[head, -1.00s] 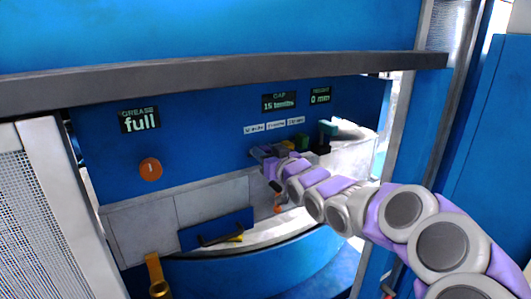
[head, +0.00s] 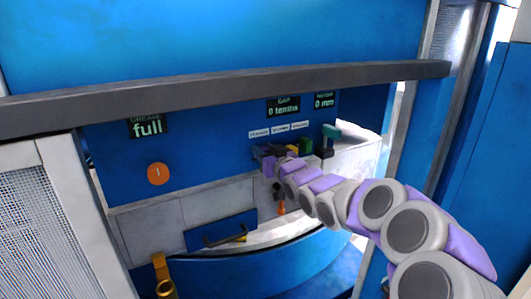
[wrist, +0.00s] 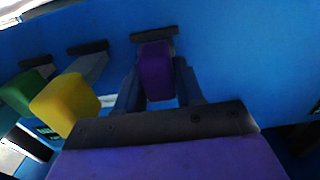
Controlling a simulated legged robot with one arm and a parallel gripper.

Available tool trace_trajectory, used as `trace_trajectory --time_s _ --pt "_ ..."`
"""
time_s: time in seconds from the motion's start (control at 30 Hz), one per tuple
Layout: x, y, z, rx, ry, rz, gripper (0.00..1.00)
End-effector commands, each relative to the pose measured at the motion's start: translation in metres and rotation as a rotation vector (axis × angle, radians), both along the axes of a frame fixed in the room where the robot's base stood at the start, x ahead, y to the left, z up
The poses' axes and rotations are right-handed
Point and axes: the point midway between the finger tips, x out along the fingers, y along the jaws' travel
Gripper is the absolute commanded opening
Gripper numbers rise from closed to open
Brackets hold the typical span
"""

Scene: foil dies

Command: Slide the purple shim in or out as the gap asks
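The purple shim (wrist: 155,72) shows in the wrist view as a block standing out from the blue panel below a dark slot. My gripper (wrist: 158,85) has one finger on each side of it, and they look closed against its sides. In the head view my gripper (head: 268,157) is at the panel, left of the other shims, and the purple shim cannot be made out there. The gap display (head: 283,107) reads 0 tenths.
A yellow shim (wrist: 64,104) and a green shim (wrist: 22,92) stand beside the purple one. A green-topped handle (head: 331,131) is at the right. An orange button (head: 158,174) and a grease display (head: 148,127) reading full are at the left. A grey bar (head: 230,92) crosses above.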

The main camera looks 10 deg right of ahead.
Motion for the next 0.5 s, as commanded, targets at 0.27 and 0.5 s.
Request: trace_trajectory --time_s 0.27,0.5 --pt "-0.0015 0.0001 -0.0004 -0.002 0.002 0.001 0.55" --pt "-0.0031 -0.0004 -0.0012 -0.001 0.004 0.001 0.55"
